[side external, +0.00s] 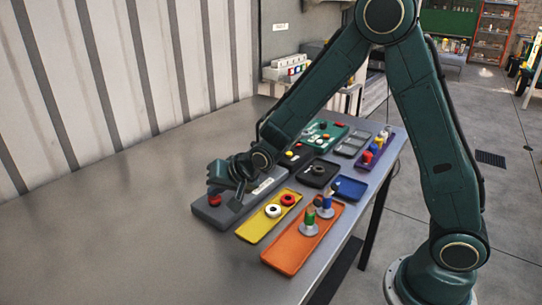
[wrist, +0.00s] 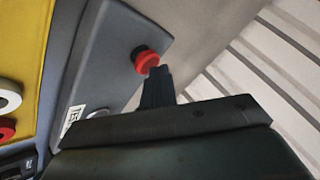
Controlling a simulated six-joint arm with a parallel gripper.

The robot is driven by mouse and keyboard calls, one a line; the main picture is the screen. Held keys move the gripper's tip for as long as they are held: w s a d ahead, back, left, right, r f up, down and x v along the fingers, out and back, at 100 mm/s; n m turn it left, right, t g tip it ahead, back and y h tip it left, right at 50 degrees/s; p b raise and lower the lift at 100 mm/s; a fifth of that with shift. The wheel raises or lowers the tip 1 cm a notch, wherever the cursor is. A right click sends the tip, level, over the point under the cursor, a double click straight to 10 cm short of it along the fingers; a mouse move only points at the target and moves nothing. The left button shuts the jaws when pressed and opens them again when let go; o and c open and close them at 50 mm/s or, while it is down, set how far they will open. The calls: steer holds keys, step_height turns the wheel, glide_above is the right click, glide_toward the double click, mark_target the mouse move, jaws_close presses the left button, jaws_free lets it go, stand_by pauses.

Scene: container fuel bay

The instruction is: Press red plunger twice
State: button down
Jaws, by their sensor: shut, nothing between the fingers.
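In the wrist view the plunger (wrist: 147,60) stands on a black collar near the end of the box (wrist: 110,45). My gripper (side external: 238,205) is shut and empty, low over the box beside the plunger. In the wrist view its fingertips (wrist: 160,70) overlap the plunger's lower edge. I cannot tell whether they touch it. Part of the box is hidden behind my gripper.
A yellow tray (side external: 251,229) with a white ring and a red ring lies in front of the box. An orange tray (side external: 284,259) with several pegs lies nearer. More trays stand behind on the right. The table's left side is clear.

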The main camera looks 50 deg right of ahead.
mark_target(218, 198)
steer(key=shift+f, duration=0.15)
stand_by(0.5)
steer(key=shift+r, duration=1.8)
steer(key=shift+r, duration=0.1)
steer(key=shift+r, duration=2.4)
